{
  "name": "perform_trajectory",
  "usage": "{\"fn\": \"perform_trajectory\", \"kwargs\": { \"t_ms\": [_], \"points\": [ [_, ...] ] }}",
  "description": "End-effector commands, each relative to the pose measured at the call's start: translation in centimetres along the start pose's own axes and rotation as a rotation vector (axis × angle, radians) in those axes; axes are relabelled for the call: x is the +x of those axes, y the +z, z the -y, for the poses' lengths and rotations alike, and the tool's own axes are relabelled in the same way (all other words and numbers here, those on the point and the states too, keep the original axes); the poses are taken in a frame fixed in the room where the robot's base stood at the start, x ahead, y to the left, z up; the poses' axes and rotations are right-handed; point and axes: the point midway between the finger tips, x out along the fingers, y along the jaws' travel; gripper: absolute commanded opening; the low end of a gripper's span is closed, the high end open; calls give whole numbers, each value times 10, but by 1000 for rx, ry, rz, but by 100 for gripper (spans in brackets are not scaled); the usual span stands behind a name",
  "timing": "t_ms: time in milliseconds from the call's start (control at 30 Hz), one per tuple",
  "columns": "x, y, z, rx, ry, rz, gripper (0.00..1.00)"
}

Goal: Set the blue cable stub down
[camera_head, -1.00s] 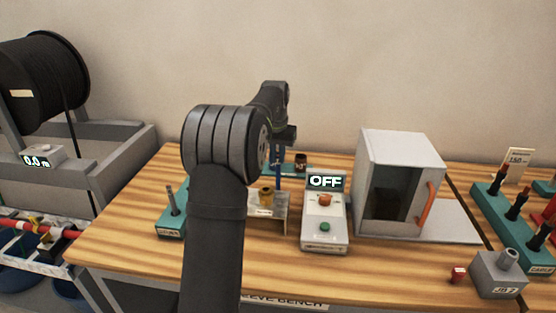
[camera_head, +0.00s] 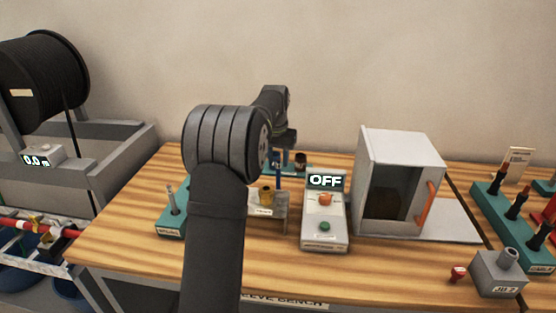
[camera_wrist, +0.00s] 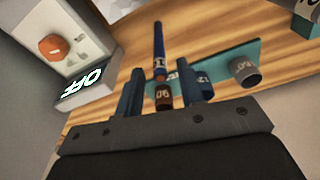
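The blue cable stub (camera_wrist: 158,45) is thin, with a pale label near one end. In the wrist view it appears between the two dark blue fingers of my gripper (camera_wrist: 158,80), with a clear gap on each side. The fingers are spread apart. In the head view the stub (camera_head: 278,178) shows as a short upright blue piece below my gripper (camera_head: 283,150), beside the bracket stand. Its lower end and what it rests on are hard to make out. My arm hides part of the area.
A teal rack (camera_wrist: 222,64) holds brown, dark blue and grey sleeves. A control box reading OFF (camera_head: 325,215) and a white cabinet (camera_head: 400,150) stand right. A bracket stand (camera_head: 268,215) with a brass piece is close.

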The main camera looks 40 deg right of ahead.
Motion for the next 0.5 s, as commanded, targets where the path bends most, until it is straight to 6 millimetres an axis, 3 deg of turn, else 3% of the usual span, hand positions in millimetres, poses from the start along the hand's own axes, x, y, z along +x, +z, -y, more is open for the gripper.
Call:
{"fn": "perform_trajectory", "kwargs": {
  "t_ms": [500],
  "points": [
    [-100,-1,0,0,-1,-4,35]
  ]
}}
